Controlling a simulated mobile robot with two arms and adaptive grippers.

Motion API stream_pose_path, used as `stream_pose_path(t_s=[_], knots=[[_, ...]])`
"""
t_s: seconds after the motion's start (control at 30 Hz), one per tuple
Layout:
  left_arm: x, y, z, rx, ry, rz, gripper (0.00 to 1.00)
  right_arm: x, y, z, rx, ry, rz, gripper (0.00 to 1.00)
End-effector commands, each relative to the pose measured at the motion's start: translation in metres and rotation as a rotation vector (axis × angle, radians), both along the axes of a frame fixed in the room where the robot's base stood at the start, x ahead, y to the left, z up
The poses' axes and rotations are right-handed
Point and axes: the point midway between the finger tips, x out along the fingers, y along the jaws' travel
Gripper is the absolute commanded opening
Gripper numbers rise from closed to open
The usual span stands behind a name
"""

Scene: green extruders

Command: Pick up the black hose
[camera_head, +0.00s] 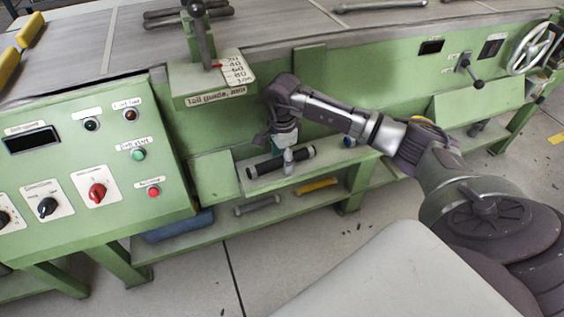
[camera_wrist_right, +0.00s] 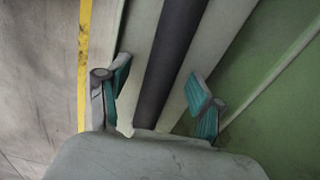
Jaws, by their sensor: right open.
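The black hose (camera_head: 267,166) lies on a narrow upper shelf of the green machine, below the tail guide block. It is a dark, straight tube with its two ends showing. My right gripper (camera_head: 288,160) reaches down to it from above, and a finger hides part of its middle. In the right wrist view the black hose (camera_wrist_right: 172,60) runs between the open teal-padded fingers of the right gripper (camera_wrist_right: 160,80). There is a gap on each side, and the fingers do not look closed on it. My left gripper is not in view.
A yellow bar (camera_head: 316,186) and a grey bar (camera_head: 257,205) lie on the lower shelf (camera_head: 225,221). The control panel (camera_head: 85,165) stands at left. The tail guide block (camera_head: 212,84) juts out above the hose at left. Floor in front is open.

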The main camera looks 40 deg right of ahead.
Motion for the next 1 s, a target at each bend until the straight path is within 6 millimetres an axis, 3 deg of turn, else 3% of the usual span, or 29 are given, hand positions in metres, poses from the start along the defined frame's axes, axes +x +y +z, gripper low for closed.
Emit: stream_pose_path(t_s=[0.27, 0.67, 1.0], knots=[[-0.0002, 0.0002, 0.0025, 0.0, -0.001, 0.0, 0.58, 0.0, -0.0002, -0.0041, 0.0, 0.0, 0.0, 0.66], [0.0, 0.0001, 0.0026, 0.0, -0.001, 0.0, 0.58, 0.0, -0.0002, -0.0038, 0.0, 0.0, 0.0, 0.01], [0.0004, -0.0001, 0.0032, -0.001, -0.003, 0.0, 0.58, 0.0005, -0.0003, -0.0005, 0.0, -0.002, 0.0, 0.0]])
